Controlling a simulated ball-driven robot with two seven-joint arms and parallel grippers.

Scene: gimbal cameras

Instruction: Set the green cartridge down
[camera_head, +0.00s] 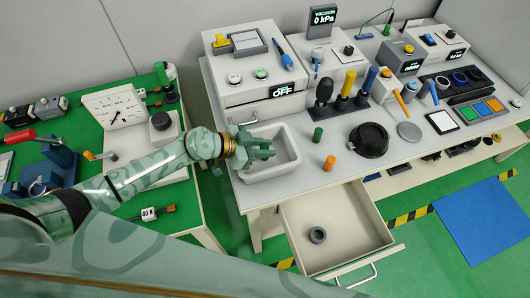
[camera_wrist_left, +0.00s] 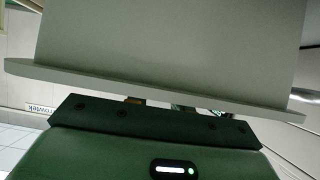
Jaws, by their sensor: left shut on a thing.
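A small dark green cylinder (camera_head: 317,135), which looks like the green cartridge, stands upright on the bench, apart from any gripper. My left gripper (camera_head: 268,153) reaches from the left over the near-left rim of the pale grey tray (camera_head: 291,166), with its fingers over the inside. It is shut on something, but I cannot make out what. In the left wrist view the tray's grey wall and rim (camera_wrist_left: 160,85) fill the upper part and hide the fingertips. My right gripper is not in view.
An orange cylinder (camera_head: 329,163) and a round black dish (camera_head: 369,139) stand right of the tray. Below them an open drawer (camera_head: 345,232) holds a dark ring (camera_head: 318,235). A grey box unit (camera_head: 258,75) stands behind the tray. Some bench top is free around the green cylinder.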

